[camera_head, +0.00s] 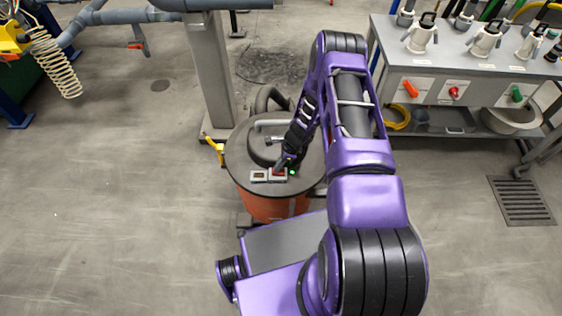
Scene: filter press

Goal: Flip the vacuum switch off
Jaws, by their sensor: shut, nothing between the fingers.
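The vacuum is an orange drum with a dark round lid (240,158), standing on the floor in the middle of the view. A small grey switch panel (260,177) lies on the near part of the lid, with a red piece (279,172) on its right side. A small green light (293,172) glows just right of it. My gripper (279,168) points down at the red piece, shut and empty. Its tips are at or very near the red piece; I cannot tell whether they touch. My arm and gripper hide the right part of the lid.
A steel bench (455,62) with several fittings and red and green knobs stands at right. A grey post (210,75) rises behind the vacuum. A yellow lever (215,148) sticks out at the vacuum's left.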

